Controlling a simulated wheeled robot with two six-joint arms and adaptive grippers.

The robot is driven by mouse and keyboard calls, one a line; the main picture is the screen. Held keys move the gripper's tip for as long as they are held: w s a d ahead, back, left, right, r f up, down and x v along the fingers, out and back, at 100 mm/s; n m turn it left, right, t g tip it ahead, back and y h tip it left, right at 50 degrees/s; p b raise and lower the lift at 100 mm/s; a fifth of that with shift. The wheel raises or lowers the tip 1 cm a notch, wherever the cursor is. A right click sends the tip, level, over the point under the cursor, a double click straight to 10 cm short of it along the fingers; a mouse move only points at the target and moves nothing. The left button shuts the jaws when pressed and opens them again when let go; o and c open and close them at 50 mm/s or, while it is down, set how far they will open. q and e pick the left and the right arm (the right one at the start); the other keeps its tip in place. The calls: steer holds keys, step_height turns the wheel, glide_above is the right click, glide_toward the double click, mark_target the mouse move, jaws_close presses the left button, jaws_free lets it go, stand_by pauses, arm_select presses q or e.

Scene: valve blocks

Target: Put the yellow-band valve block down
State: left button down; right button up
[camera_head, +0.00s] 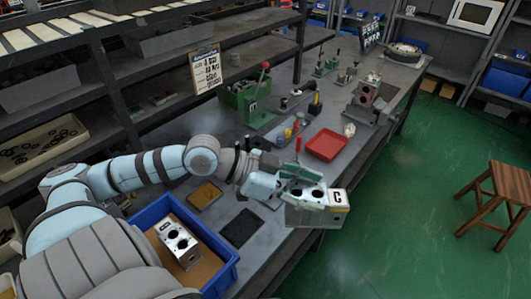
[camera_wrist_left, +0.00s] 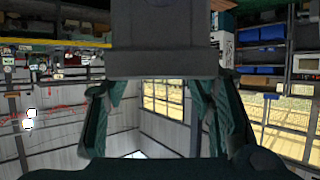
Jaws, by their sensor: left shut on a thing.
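The yellow-band valve block (camera_head: 312,214) is a grey block with dark round holes in its top. A white plate marked C sits at its right end, with a thin yellowish strip by it. My left gripper (camera_head: 298,184) is shut on the block and holds it near the front edge of the workbench (camera_head: 277,228). I cannot tell if its underside touches anything. In the left wrist view the block (camera_wrist_left: 163,40) fills the top middle, and my left gripper (camera_wrist_left: 160,105) has its green fingers below it. My right gripper is not in view.
A blue bin (camera_head: 226,271) at the front left holds another silver block (camera_head: 179,243) with two holes. A dark mat (camera_head: 241,229), a yellow tray (camera_head: 204,195) and a red tray (camera_head: 326,145) lie nearby. A green fixture (camera_head: 243,97) stands behind. A stool (camera_head: 497,200) stands right.

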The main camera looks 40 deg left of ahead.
arm_select(q)
steer(key=w+a+f+n+t+y+b, duration=0.15)
steer(key=w+a+n+y, duration=0.35)
steer(key=w+a, duration=0.5)
steer(key=w+a+n+t+y, duration=0.3)
steer(key=w+a+n+y, duration=0.2)
steer(key=w+a, duration=0.45)
steer(key=f+b, duration=0.1)
steer(key=f, duration=0.5)
steer(key=s+a+f+b, duration=0.1)
steer(key=f, duration=0.6)
steer(key=a+f+b, duration=0.1)
steer(key=f, duration=0.6)
steer(key=shift+s+a+f+b, duration=0.1)
steer(key=shift+s+b, duration=0.1)
steer(key=shift+b, duration=0.1)
steer(key=c, duration=1.1)
jaws_free()
steer(key=shift+f, duration=0.1)
steer(key=o, duration=0.4)
steer(key=shift+s, duration=0.1)
steer(key=shift+s, duration=0.1)
